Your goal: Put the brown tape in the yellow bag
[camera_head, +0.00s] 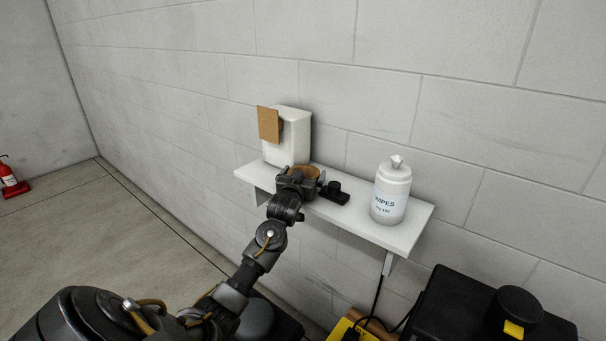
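The brown tape (305,170) is a round brown roll on the white wall shelf, partly hidden behind my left gripper. My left gripper (300,178) is at the tape's near side, with its fingers at or around the roll. The view does not show whether the fingers are closed on it. A yellow item (345,330) with black on it is cut off by the bottom edge; I cannot tell whether it is the yellow bag. My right gripper is not in view.
The shelf (408,235) also holds a white dispenser (294,138) with a brown flat piece (268,125), a small black object (335,193) right of the gripper, and a wipes canister (391,192). Black equipment (460,310) stands below right. A block wall (440,70) rises behind.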

